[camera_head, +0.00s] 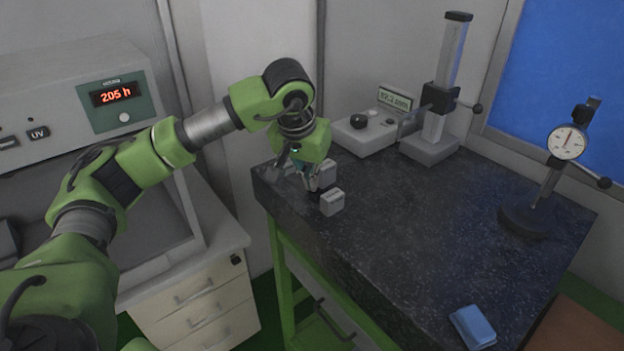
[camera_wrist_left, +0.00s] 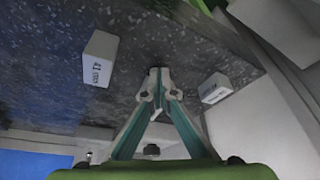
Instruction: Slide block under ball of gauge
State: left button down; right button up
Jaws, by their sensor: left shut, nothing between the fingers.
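A small light grey block (camera_head: 332,203) rests on the dark speckled granite table near its left end. In the left wrist view a labelled block (camera_wrist_left: 100,59) lies left of the fingers and a second labelled block (camera_wrist_left: 214,88) lies right of them. My left gripper (camera_head: 314,193) points down between the blocks, beside the grey block. Its fingertips (camera_wrist_left: 158,82) are together with nothing between them, close over the table. A gauge with a dial (camera_head: 567,142) stands at the right. A column stand (camera_head: 437,105) with a side arm stands at the back. I cannot make out a ball on either.
A grey box with a knob and small display (camera_head: 365,131) sits beside the column stand. A folded blue cloth (camera_head: 473,326) lies near the front right of the granite table (camera_head: 420,230). The middle of the table is clear. A UV cabinet (camera_head: 90,85) stands at the left.

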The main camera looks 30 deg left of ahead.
aim_at(325, 167)
pick_arm(q)
jog(key=shift+w+d+p, duration=0.15)
jog(key=shift+w+d, duration=0.15)
jog(key=shift+w, duration=0.35)
jog(key=shift+w+d+p, duration=0.1)
jog(key=shift+w+d, duration=0.15)
jog(key=shift+w, duration=0.4)
jog(key=shift+w+d+p, duration=0.15)
jog(key=shift+w+d, duration=0.15)
jog(key=shift+w, duration=0.35)
jog(key=shift+s+a+r+p, duration=0.15)
jog(key=shift+s+r+p, duration=0.2)
jog(key=shift+r, duration=0.35)
jog(key=shift+s+a+r+p, duration=0.15)
jog(key=shift+s+r+p, duration=0.2)
jog(key=shift+r, duration=0.3)
jog(key=shift+s+a+r+p, duration=0.15)
jog(key=shift+s+r+p, duration=0.2)
jog(key=shift+r, duration=0.35)
jog(key=shift+w, duration=0.1)
